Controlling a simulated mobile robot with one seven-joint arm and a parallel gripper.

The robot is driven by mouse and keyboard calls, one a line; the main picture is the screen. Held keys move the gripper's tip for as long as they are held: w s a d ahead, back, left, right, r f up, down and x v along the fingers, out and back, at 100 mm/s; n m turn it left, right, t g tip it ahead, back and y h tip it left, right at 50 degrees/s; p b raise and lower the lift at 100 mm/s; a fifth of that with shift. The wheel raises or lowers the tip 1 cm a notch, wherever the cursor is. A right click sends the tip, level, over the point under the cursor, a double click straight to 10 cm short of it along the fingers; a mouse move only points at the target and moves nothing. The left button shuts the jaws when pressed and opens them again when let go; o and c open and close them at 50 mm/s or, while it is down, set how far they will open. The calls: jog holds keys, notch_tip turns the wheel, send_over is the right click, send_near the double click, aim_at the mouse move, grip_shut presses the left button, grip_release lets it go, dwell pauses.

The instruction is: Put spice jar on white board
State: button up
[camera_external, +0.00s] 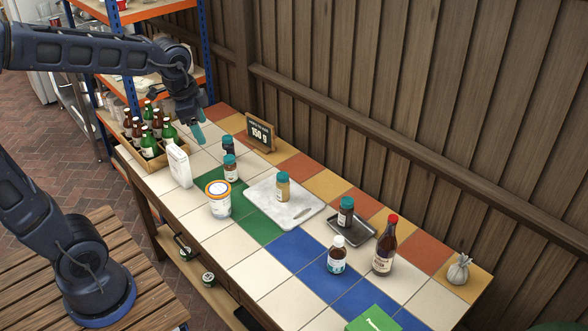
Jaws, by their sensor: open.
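A white marble-look board (306,211) lies mid-table. A spice jar with a teal lid and yellowish contents (283,188) stands upright on it. Another dark teal-lidded jar (346,214) stands on a small dark tray (366,237) to the right. Which jar the task means, I cannot tell. My gripper (199,134) is open and empty, teal fingertips pointing down above the table's far left part, left of the dark jar and apart from it.
A bottle crate (155,161), white carton (179,165) and white tub (218,200) crowd the left. A scale sign (260,134) stands behind. A white-capped bottle (337,257), red-capped bottle (385,250) and tied pouch (459,270) stand right.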

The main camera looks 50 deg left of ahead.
jog(key=s+n+t, duration=0.1)
jog(key=s+n, duration=0.5)
jog(key=s, duration=1)
jog(key=shift+d+n+t, duration=0.3)
jog(key=shift+n, duration=0.1)
